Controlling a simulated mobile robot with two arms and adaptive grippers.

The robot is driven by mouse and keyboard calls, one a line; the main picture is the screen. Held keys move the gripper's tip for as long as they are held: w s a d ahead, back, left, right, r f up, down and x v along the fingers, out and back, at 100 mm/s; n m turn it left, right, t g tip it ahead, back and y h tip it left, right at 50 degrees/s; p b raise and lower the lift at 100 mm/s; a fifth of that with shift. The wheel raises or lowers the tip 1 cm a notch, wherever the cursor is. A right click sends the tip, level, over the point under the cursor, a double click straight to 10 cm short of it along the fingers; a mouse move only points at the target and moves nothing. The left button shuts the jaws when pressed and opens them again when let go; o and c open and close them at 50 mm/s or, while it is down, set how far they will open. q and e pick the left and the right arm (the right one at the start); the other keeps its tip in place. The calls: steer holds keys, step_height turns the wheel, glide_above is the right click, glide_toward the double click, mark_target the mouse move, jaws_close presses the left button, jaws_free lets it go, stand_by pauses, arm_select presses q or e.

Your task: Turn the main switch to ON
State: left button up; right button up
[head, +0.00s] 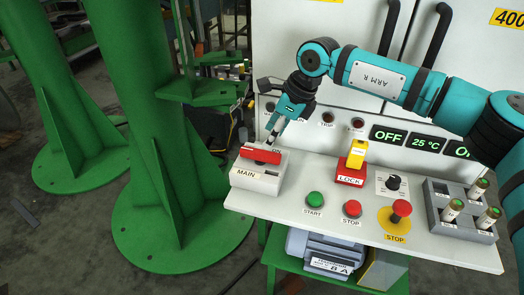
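The main switch (258,177) is a white box labelled MAIN on the left end of the light control panel. Its red handle (260,155) lies across the top, with lettering partly hidden just behind it. My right gripper (271,138) comes down from above, with its fingertips at the right back part of the red handle. I cannot tell if they touch it or how far apart the fingers are. My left gripper is not in view.
The panel (286,223) also carries a yellow and red LOCK block (353,162), a green START button (314,199), a red STOP button (352,208), a mushroom STOP button (401,208), a black knob (393,182) and a grey rack (462,225). Green columns (165,130) stand left.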

mark_target(262, 151)
steer(key=x, duration=0.7)
steer(key=shift+a+f, duration=0.1)
jaws_close()
